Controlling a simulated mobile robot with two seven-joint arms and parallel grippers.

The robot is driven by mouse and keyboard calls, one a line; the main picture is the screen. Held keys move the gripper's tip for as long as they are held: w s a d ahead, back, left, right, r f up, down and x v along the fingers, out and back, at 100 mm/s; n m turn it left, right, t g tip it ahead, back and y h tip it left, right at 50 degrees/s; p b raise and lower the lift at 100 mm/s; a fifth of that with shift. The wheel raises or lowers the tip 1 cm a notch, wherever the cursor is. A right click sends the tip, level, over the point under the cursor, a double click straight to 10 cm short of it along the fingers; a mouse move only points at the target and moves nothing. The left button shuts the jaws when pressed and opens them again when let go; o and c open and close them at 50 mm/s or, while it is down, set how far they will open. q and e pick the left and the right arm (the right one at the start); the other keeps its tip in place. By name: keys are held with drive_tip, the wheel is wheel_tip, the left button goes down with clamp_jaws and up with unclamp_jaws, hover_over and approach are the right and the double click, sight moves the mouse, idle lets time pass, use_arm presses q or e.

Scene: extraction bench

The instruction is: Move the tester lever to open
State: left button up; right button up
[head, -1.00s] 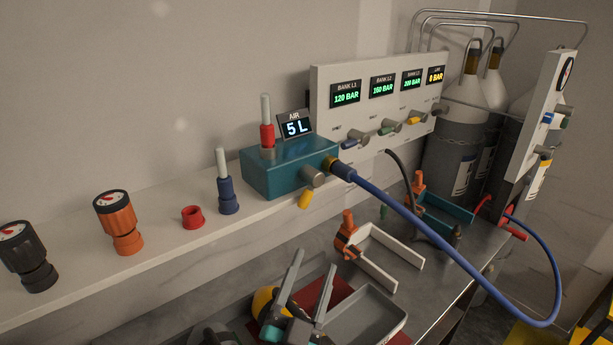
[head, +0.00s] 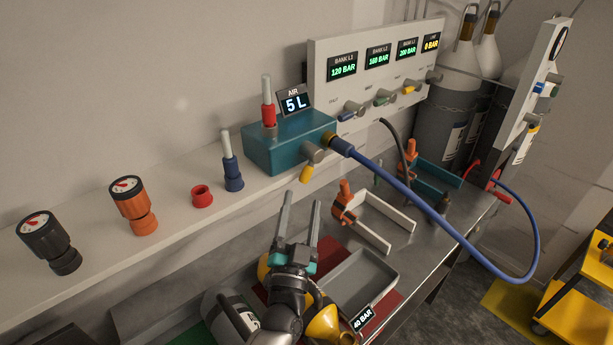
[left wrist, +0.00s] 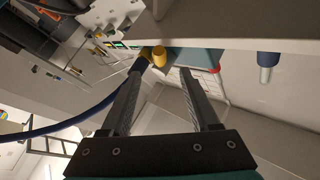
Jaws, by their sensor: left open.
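The tester is a teal box (head: 290,143) on the white shelf, with a display reading AIR 5 L (head: 295,101). Its yellow lever (head: 306,173) hangs down from a grey round fitting (head: 313,153) on the front. My left gripper (head: 302,197) is open and empty, just below the lever, fingers pointing up towards it. In the left wrist view the yellow lever (left wrist: 159,58) shows beyond the fingertips (left wrist: 163,72), between them and apart from them. My right gripper is not in view.
A blue hose (head: 400,184) runs from the tester's right side across the bench. An orange-handled clamp bracket (head: 345,203) and a grey tray (head: 352,284) are right of my gripper. Gauges (head: 133,205) and a red ring (head: 202,196) stand on the shelf at left.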

sight(306, 178)
use_arm(q)
drive_tip(key=shift+x, duration=3.5)
drive_tip(key=shift+c, duration=0.2)
clamp_jaws()
